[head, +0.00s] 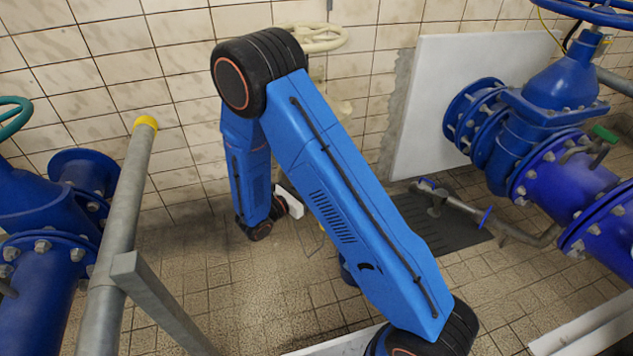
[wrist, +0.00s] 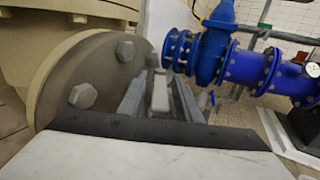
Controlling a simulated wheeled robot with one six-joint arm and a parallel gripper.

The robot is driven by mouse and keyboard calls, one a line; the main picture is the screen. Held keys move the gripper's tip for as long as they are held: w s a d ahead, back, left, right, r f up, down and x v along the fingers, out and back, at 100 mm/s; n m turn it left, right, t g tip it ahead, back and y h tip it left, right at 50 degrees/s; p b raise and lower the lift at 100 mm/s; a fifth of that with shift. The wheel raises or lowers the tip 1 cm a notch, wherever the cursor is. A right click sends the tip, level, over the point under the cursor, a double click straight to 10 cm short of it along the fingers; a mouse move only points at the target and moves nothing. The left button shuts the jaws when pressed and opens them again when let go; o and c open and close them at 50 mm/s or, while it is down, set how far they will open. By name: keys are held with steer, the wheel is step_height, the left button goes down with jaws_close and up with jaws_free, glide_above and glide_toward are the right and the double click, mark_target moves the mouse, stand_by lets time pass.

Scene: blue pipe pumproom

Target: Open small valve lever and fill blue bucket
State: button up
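A small side pipe with a valve (head: 432,190) and a blue part at its end runs low out of the large blue pipe at the right of the head view. A small blue part (wrist: 211,98) also shows below the large valve in the wrist view. A green-handled small valve (head: 604,134) sits on top of the large pipe. I cannot make out a blue bucket in either view. My gripper (wrist: 158,97) reaches forward in the wrist view, apart from the blue pipework; its fingertips are not clear. In the head view my arm hides most of it.
A big beige flange (wrist: 85,80) with bolts is close at the left of the wrist view. A large blue valve (head: 560,85) stands at the right. A grey rail (head: 120,230) with a yellow cap stands at the left. Tiled floor (head: 220,290) is open between.

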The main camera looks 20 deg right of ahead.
jaws_close()
steer(key=shift+s+d+n+t+y, duration=0.15)
steer(key=shift+s+n+t+y, duration=0.1)
steer(key=shift+n+t+y, duration=0.4)
steer(key=shift+t, duration=0.25)
steer(key=shift+o, duration=1.2)
jaws_free()
steer(key=v, duration=1.7)
steer(key=shift+f, duration=0.15)
steer(key=shift+s, duration=0.1)
